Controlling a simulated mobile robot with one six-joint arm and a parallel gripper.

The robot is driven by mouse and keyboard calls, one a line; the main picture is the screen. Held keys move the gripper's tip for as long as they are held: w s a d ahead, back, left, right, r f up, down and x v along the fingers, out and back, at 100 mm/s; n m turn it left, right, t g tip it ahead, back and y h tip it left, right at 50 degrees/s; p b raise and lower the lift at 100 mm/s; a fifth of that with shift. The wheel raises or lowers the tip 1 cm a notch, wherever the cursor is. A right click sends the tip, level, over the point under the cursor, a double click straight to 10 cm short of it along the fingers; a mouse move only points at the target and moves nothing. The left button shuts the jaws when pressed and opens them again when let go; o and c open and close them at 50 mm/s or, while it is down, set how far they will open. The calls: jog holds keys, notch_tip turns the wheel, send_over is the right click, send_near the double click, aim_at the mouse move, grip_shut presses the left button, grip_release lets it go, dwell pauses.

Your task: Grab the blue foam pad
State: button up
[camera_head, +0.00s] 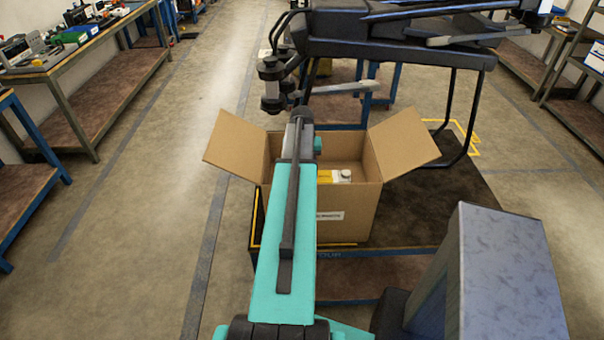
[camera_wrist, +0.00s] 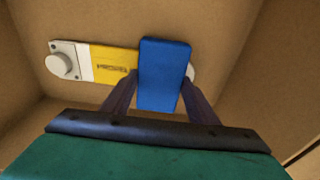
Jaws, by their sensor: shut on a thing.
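The blue foam pad (camera_wrist: 165,72) is a small upright block in the wrist view. My gripper (camera_wrist: 156,90) has one finger on each side of it and is shut on it. Behind the pad, a yellow and white device (camera_wrist: 112,64) with a round white knob lies in the cardboard box. The pad covers part of this device. In the head view, my arm reaches into the open cardboard box (camera_head: 350,215), and the arm hides the gripper and the pad. Part of the yellow and white device (camera_head: 335,176) shows inside the box there.
The box's open flaps (camera_head: 403,142) spread to the left and right. A large dark drone (camera_head: 400,35) stands behind the box on black legs, with a rotor arm near the box's back left. Workbenches (camera_head: 80,55) line the left side. The floor aisle at left is clear.

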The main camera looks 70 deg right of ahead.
jog(key=shift+r, duration=0.1)
notch_tip(320, 180, up, 10)
jog(key=b, duration=0.3)
dwell(0.6)
dwell(0.5)
